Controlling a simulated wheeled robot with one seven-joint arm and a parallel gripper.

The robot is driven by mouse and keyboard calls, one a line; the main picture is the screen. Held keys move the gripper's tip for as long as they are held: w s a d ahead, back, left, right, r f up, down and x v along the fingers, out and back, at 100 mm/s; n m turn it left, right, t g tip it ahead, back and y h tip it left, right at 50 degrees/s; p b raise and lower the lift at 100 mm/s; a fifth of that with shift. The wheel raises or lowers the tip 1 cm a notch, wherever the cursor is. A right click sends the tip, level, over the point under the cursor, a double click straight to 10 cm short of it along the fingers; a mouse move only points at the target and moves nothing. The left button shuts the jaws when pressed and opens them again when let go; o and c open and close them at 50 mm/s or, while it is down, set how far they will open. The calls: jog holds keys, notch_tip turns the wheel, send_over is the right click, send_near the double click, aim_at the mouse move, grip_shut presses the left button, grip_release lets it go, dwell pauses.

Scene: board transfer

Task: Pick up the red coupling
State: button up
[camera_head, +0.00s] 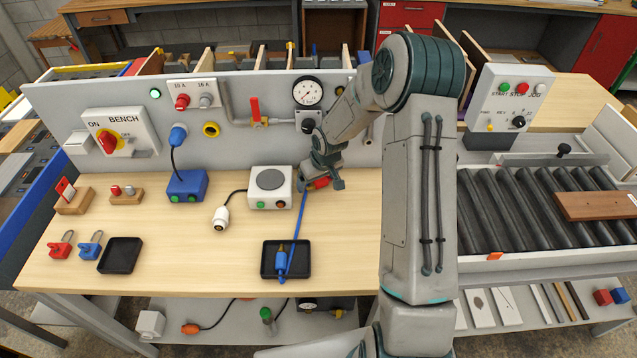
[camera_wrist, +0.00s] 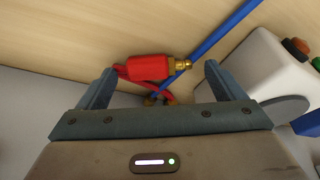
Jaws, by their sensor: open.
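The red coupling (camera_wrist: 148,67) has a brass tip and a red hose looping back from it. It lies on the wooden bench top in the wrist view. My gripper (camera_wrist: 158,82) is open, with one finger on each side of the coupling's line, and the coupling shows between and just beyond the fingertips. In the head view my gripper (camera_head: 321,185) is low over the bench, to the right of the white hotplate box, and a small part of the red coupling (camera_head: 319,183) shows between the fingers. I cannot tell whether a finger touches it.
A blue hose (camera_head: 298,215) runs past the coupling's brass end down to a blue coupling (camera_head: 281,262) in a black tray (camera_head: 304,273). The white hotplate box (camera_head: 257,201) stands close on the left. The grey back panel (camera_head: 240,145) rises behind.

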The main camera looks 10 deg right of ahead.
jog(key=c, duration=1.1)
jog(key=shift+c, duration=0.2)
jog(key=shift+r, duration=0.1)
